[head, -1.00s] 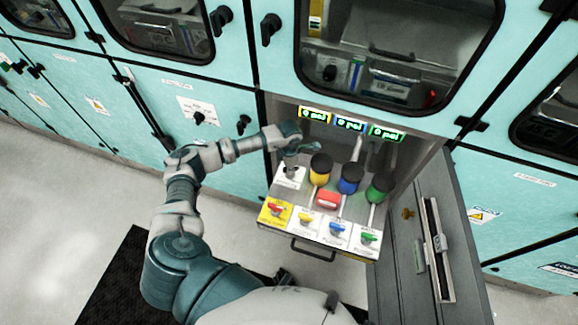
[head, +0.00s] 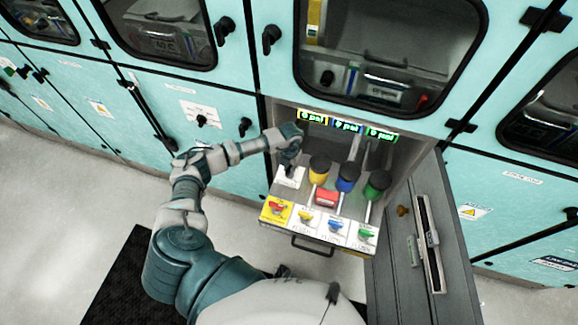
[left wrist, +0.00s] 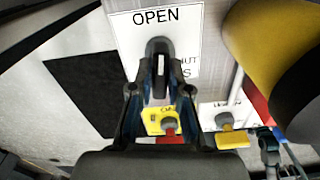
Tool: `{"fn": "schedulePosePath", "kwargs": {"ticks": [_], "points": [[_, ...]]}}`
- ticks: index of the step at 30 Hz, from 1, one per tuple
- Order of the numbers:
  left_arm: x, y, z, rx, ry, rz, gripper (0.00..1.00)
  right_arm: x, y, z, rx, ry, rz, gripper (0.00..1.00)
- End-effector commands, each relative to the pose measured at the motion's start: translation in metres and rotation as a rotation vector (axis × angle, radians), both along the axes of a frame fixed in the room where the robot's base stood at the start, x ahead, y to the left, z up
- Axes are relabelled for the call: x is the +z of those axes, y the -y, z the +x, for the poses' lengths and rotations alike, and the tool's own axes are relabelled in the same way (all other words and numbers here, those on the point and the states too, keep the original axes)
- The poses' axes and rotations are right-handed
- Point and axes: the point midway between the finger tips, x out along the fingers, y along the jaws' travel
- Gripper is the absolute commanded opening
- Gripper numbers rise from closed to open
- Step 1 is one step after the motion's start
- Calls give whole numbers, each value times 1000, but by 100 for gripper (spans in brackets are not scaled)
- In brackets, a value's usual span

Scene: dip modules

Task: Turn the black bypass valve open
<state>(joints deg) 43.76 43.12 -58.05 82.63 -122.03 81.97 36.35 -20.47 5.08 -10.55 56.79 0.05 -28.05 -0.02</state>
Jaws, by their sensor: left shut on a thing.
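The black bypass valve's handle (left wrist: 158,47) shows at the fingertips in the left wrist view, in front of a white plate (left wrist: 122,30). The plate reads OPEN at the top; a second word lower right is partly covered. My left gripper (left wrist: 160,78) is shut on the handle, one finger on each side. In the head view my left gripper (head: 289,160) reaches down over the white plate (head: 290,178) at the panel's back left corner and hides the valve. My right gripper is not in view.
Close to the right stand yellow (head: 319,168), blue (head: 347,176) and green (head: 376,184) black-topped cylinders. A red block (head: 326,197) sits among them. Small red, yellow, blue and green valves line the panel's front. Three displays (head: 346,125) read 0 psi. An open grey door (head: 415,245) stands right.

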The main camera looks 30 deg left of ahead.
Motion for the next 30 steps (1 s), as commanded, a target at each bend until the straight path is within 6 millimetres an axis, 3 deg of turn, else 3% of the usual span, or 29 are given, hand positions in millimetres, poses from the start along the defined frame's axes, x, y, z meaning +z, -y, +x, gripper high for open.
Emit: {"fn": "schedulePosePath", "kwargs": {"ticks": [12,27,28,30], "points": [[1,0,1,162,3,-2,0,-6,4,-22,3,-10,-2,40],[0,-1,1,180,3,-1,0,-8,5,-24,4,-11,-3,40],[0,-1,1,180,3,-1,21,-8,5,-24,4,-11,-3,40],[0,-1,1,180,3,-1,39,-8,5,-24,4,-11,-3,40]]}}
